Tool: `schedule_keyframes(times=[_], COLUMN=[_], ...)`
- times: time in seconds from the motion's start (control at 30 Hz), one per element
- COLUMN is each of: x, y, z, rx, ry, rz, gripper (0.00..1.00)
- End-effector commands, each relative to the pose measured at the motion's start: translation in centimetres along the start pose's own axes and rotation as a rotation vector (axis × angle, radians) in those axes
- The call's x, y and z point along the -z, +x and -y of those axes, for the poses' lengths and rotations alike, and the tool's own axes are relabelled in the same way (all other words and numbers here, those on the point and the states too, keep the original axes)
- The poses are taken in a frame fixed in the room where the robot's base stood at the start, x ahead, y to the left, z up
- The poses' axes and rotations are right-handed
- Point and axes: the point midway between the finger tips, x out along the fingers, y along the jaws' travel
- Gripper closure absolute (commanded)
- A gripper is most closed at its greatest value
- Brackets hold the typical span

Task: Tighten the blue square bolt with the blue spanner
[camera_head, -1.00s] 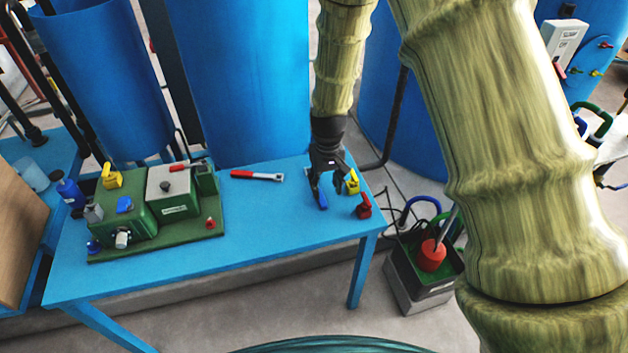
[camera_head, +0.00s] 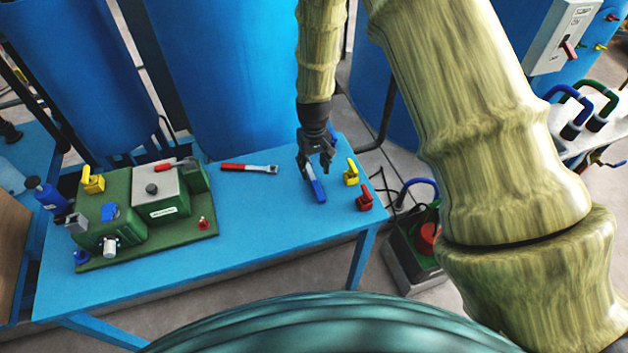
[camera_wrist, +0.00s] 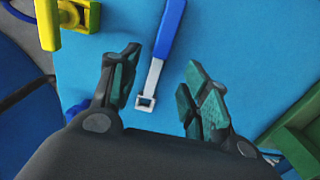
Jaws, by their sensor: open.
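The blue spanner (camera_head: 317,190) lies on the blue table, its blue handle pointing toward the front edge. In the wrist view its handle (camera_wrist: 170,32) runs up and its grey square-holed head lies between my fingers. My gripper (camera_head: 314,166) is open above the spanner's head end; in the wrist view its fingers (camera_wrist: 162,82) stand apart on either side, not closed on it. A small blue bolt-like part (camera_head: 80,258) sits at the front left corner of the green machine; its square shape is too small to confirm.
The green machine (camera_head: 165,212) stands at the table's left, with another blue part (camera_head: 109,212) on top. A red-handled spanner (camera_head: 248,168) lies at the back. A yellow piece (camera_head: 351,172) and a red piece (camera_head: 365,196) stand right of my gripper. The middle table (camera_head: 255,215) is clear.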

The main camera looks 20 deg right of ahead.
Motion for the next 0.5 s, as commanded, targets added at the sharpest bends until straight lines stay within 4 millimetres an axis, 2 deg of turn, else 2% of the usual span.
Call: schedule_keyframes(times=[0.27, 0.5], x=[-0.1, 0.0], y=[0.9, 3.0], z=[-0.1, -0.1], rx=[0.000, 0.000], ry=[0.001, 0.002], rz=[0.001, 0.001], gripper=[0.54, 0.54])
